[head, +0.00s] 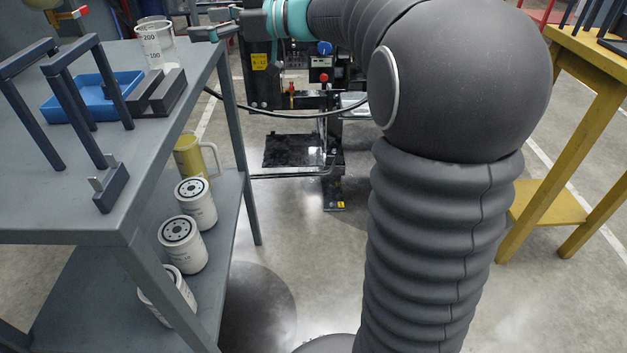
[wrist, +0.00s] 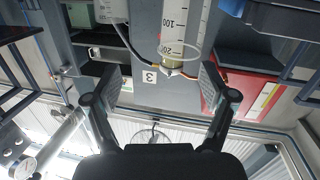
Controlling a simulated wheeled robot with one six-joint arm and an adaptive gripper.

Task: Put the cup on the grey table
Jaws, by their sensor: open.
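A clear cup with 100 and 200 marks (head: 155,45) stands upright on the grey table (head: 200,62), near its far right edge. My gripper (head: 205,25) is just right of the cup in the head view, its fingers pointing left. In the wrist view, which looks upside down, the marked cup (wrist: 182,25) shows beyond and between my open fingers (wrist: 165,78). The fingers look empty and I see no contact with the cup.
A blue tray (head: 92,97), dark blocks (head: 158,92) and dark frames (head: 85,80) stand on the grey table. Several white filters (head: 196,203) and a yellow jug (head: 188,157) are on its lower shelf. A yellow table (head: 590,70) stands at right.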

